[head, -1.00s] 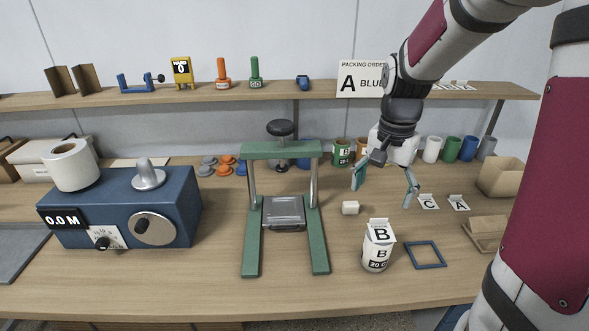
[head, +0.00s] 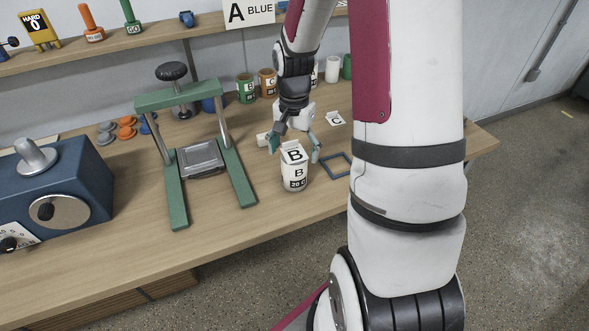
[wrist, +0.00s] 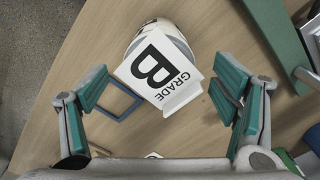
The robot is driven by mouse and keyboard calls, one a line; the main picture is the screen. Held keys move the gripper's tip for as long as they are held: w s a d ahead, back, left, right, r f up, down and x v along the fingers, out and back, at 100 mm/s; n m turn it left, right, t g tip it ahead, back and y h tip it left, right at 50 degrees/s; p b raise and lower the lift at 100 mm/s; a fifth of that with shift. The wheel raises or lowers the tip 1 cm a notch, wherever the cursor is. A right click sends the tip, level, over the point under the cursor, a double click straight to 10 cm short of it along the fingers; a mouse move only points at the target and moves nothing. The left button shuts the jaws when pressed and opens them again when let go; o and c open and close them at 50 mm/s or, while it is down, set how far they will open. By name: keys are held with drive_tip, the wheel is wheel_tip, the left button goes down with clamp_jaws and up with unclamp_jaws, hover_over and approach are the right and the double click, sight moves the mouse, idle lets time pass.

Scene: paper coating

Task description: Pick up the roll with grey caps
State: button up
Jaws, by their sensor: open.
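A white roll (head: 295,178) marked B and "20 C" stands upright on the bench, with a white card (head: 293,153) marked B at its top. In the wrist view the card (wrist: 161,75) reads "GRADE B" and covers much of the white roll (wrist: 165,29). My gripper (head: 295,148) is open, pointing down, its teal-padded fingers on either side of the card near the roll's top. The wrist view shows the card between the spread fingers of my gripper (wrist: 158,85). Loose grey caps (head: 106,132) lie farther left.
A green press frame (head: 168,100) stands left of the roll. A blue square frame (head: 336,165) lies on the right. Several coloured cups, including a green one (head: 246,88), line the back. Orange caps (head: 126,127) lie behind the press. The bench front is clear.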

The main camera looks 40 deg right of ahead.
wheel_tip(320, 180, down, 4)
drive_tip(key=shift+f, duration=0.2)
drive_tip(key=c, duration=1.4)
drive_tip(key=shift+o, duration=0.2)
drive_tip(key=shift+r, duration=0.1)
